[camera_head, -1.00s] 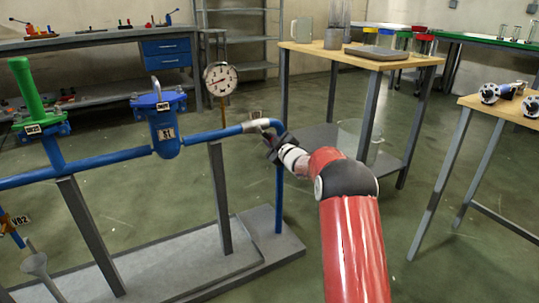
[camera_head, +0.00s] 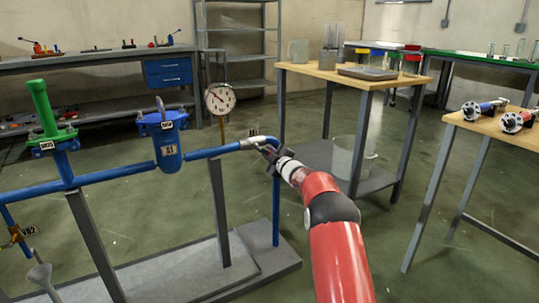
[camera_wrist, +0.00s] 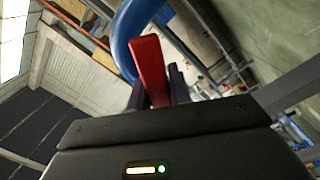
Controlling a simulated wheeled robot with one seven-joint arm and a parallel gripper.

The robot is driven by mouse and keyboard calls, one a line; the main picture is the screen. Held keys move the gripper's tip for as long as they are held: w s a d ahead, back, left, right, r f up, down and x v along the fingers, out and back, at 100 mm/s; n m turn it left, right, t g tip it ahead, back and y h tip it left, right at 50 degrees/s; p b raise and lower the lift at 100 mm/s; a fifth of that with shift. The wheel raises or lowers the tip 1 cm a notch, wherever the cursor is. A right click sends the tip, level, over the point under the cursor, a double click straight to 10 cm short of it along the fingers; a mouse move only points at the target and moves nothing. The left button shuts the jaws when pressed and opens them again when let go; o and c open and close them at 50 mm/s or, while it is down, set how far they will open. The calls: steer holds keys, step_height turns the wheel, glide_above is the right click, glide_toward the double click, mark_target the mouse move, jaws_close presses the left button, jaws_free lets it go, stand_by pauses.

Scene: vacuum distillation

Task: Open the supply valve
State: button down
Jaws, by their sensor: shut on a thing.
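The blue supply pipe (camera_head: 210,152) runs across the left half of the head view and ends in a pale fitting (camera_head: 255,143) with a small tag above it. My gripper (camera_head: 269,156) is at this right end, beside the bend where the pipe drops to the floor plate. In the wrist view a red lever handle (camera_wrist: 150,65) stands between my dark fingers (camera_wrist: 155,92), which are shut on it. A curved blue pipe (camera_wrist: 128,30) passes behind the handle. In the head view my gripper hides the handle.
A round pressure gauge (camera_head: 220,98) and a blue filter housing (camera_head: 168,145) sit along the pipe. A wooden-topped table (camera_head: 345,75) with a clear bin (camera_head: 355,158) on its lower shelf stands behind. Another table (camera_head: 490,122) is at right. Open floor lies between.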

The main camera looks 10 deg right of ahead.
steer(key=c, duration=1.3)
jaws_free()
steer(key=shift+b+v, duration=0.45)
steer(key=shift+v, duration=3.5)
